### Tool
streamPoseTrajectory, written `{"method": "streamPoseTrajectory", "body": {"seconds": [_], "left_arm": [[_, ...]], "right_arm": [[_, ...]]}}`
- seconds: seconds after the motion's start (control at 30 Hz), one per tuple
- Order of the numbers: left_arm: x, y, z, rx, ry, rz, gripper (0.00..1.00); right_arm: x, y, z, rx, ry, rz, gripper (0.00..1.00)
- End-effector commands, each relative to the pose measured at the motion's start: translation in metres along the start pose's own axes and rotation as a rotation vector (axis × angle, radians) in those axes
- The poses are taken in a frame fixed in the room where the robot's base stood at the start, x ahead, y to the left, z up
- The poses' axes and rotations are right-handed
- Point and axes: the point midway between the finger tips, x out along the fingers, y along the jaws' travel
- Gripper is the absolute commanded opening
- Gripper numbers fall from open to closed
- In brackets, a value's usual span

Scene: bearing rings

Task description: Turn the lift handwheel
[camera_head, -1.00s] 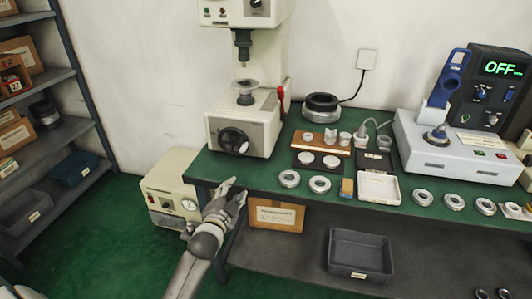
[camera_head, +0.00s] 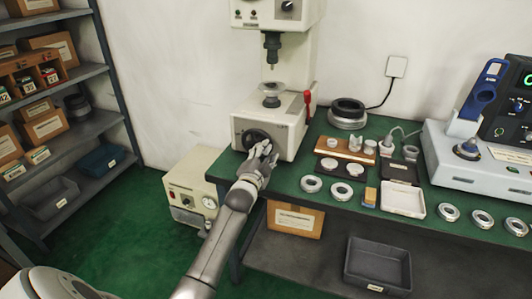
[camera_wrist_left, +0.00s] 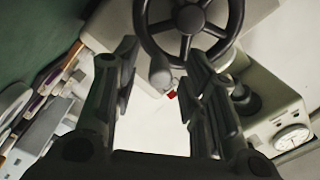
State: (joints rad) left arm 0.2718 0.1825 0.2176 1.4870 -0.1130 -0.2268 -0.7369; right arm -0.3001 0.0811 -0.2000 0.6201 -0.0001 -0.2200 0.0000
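The lift handwheel (camera_head: 252,137) is a black spoked wheel on the front of the cream press (camera_head: 277,122). My left gripper (camera_head: 262,152) is in front of it and covers its lower right part. In the left wrist view the handwheel (camera_wrist_left: 190,18) shows at the top, with a rounded grey crank knob (camera_wrist_left: 160,74) at its lower left. The knob lies between the two fingers of my left gripper (camera_wrist_left: 165,75), which are spread apart with a gap on both sides. Whether a finger touches the wheel cannot be told. My right gripper is not in view.
A green workbench (camera_head: 325,198) carries several metal rings, a white tray (camera_head: 403,200) and a grey-white device (camera_head: 480,165) to the right. A cream box with a gauge (camera_head: 190,190) stands on the floor below left. Shelves (camera_head: 70,150) stand at the left.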

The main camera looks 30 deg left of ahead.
Motion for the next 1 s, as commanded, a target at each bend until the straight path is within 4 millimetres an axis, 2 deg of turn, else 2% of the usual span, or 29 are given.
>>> {"method": "streamPoseTrajectory", "body": {"seconds": [0.17,0.47,0.77,1.0], "left_arm": [[0.0093,-0.0001,0.0000,0.000,0.000,0.000,0.40],[0.0103,0.0000,-0.0001,0.000,0.000,0.000,0.40],[0.0102,0.0001,0.0000,0.000,0.000,0.000,0.01],[0.0101,-0.0007,-0.0004,-0.007,0.000,0.001,0.00]], "right_arm": [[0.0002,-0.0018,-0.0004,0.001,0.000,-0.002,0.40],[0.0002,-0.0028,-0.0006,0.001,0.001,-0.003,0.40],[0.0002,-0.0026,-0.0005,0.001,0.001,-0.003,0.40],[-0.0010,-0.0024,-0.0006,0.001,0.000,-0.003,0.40]]}}
